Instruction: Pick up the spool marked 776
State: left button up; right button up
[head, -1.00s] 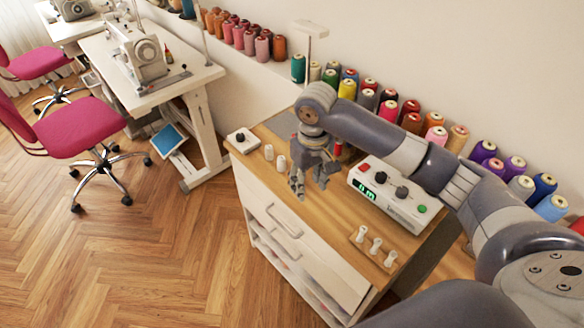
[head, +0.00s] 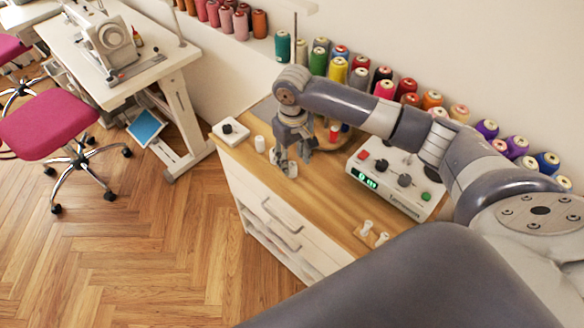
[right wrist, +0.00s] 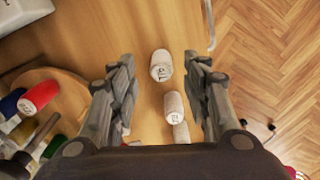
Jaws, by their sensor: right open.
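Three small white spools stand in a loose row on the wooden cabinet top, in the head view a left one (head: 260,144), a middle one partly hidden by the fingers, and a right one (head: 291,169). My right gripper (head: 294,157) is open and empty, pointing down over them. In the right wrist view, one white spool (right wrist: 161,68) lies between the open fingertips; its dark mark looks like an upside-down 776, but it is small. A second spool (right wrist: 174,106), with a mark I cannot read surely, and a third (right wrist: 181,132) are nearer the palm. My left gripper is not in view.
A control box (head: 398,178) with knobs stands right of the gripper, and a small knob box (head: 230,131) stands left. A round wooden stand (right wrist: 60,88) with coloured spools is beside the fingers. Many thread cones line the wall. The cabinet's front edge is close to the spools.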

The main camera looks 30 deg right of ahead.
aim_at(292, 168)
notch_tip(292, 168, down, 5)
jog(key=shift+w+r+p, duration=0.1)
jog(key=shift+r+p, duration=0.05)
jog(key=shift+p, duration=0.25)
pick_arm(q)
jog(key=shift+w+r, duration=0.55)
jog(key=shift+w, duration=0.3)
pick_arm(e)
jog(key=c, duration=0.9)
